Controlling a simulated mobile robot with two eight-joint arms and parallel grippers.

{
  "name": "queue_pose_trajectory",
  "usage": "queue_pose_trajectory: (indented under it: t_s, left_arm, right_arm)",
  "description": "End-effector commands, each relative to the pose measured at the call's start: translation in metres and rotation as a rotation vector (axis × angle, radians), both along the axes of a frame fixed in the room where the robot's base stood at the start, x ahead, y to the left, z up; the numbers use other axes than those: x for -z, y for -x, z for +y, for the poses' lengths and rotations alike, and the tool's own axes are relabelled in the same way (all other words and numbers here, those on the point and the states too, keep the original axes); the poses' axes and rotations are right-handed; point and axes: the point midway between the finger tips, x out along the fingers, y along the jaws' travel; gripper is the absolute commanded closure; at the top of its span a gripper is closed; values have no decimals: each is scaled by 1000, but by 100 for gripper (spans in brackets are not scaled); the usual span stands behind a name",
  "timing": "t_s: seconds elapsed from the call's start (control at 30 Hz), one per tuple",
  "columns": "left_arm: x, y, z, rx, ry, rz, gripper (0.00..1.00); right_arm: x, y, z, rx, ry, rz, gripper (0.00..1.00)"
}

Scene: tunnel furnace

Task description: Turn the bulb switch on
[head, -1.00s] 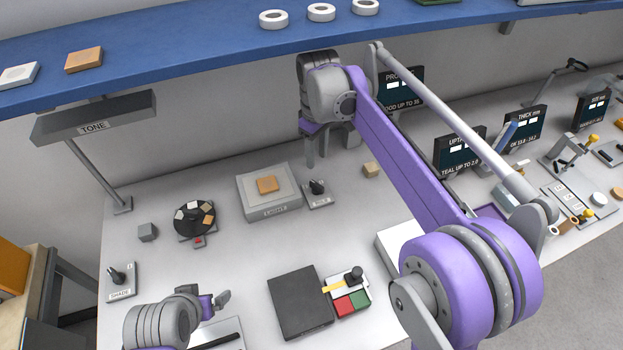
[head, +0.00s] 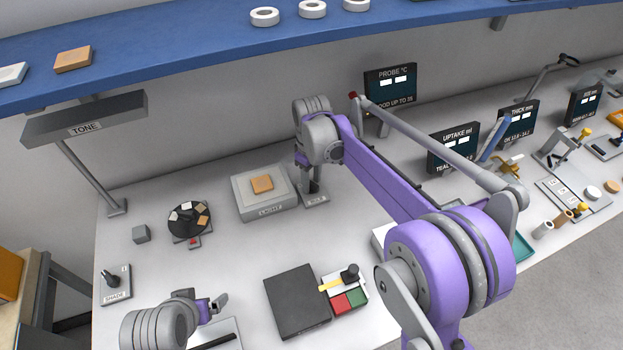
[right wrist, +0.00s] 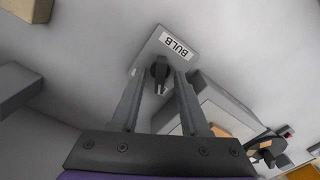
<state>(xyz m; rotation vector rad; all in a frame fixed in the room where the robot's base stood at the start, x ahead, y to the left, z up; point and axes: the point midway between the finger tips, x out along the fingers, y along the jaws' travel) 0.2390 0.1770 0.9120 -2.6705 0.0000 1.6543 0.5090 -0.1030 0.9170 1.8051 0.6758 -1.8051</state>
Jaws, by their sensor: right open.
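The bulb switch is a grey plate with a black knob. In the right wrist view its plate (right wrist: 170,50) reads BULB and its knob (right wrist: 160,70) stands between my right gripper's two fingertips (right wrist: 158,78). The fingers are apart, one on each side of the knob; I cannot tell whether they touch it. In the head view my right gripper (head: 307,186) points down at the switch plate (head: 321,199) and hides part of it. My left gripper (head: 214,304) is low at the left, away from the switch, and its jaw opening is unclear.
A grey LIGHT box (head: 278,203) with an orange-tan tile (head: 262,184) stands just left of the switch. A black dial (head: 188,219) with tiles and a SHADE switch (head: 115,284) are further left. A blue shelf (head: 200,59) spans above. A dark slab (head: 297,301) lies in front.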

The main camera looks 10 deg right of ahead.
Motion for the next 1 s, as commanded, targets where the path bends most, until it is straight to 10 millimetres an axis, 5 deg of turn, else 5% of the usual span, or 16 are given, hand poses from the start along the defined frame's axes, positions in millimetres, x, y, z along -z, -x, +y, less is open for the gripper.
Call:
queue_pose_trajectory:
  t_s: [0.3,1.0]
  left_arm:
    - [0,0,0,0,0,0,4]
    - [1,0,0,0,0,1,4]
  right_arm:
    - [0,0,0,0,0,0,100]
    - [0,0,0,139,0,0,100]
